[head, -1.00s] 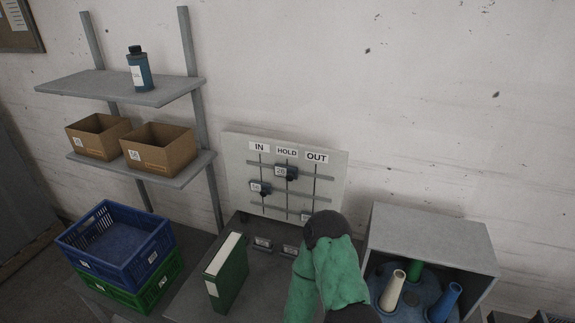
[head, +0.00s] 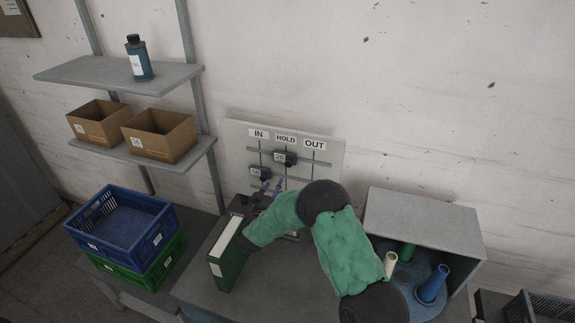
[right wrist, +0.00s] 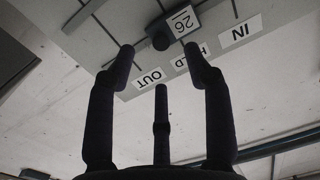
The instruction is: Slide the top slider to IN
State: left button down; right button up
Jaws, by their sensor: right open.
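The grey slider board (head: 330,165) leans at the wall with columns marked IN, HOLD and OUT. The top slider (head: 284,158), a dark block with a white label, sits under HOLD. A second slider (head: 259,173) sits lower, under IN. My right arm hides the bottom of the board. My right gripper (head: 268,190) is low in front of the board, below the top slider. In the right wrist view the open, empty gripper (right wrist: 158,62) points at the slider labelled 26 (right wrist: 182,22), whose dark knob shows just beyond the fingertips. My left gripper is out of view.
A green binder (head: 228,258) stands beside my right forearm. Blue and green crates (head: 150,245) are at the left, under shelves with cartons (head: 160,135) and a bottle (head: 138,60). A grey box (head: 425,220) with coloured cones is at the right.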

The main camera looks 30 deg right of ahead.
aim_at(288, 164)
jog(key=shift+m+h, duration=0.4)
jog(key=shift+h, duration=0.2)
jog(key=x, duration=0.3)
jog(key=r+p+x, duration=0.1)
jog(key=x, duration=0.3)
jog(key=r+x, duration=0.1)
jog(key=x, duration=0.3)
jog(key=shift+s+d+p, duration=0.15)
jog(key=shift+d+p, duration=0.25)
grip_shut()
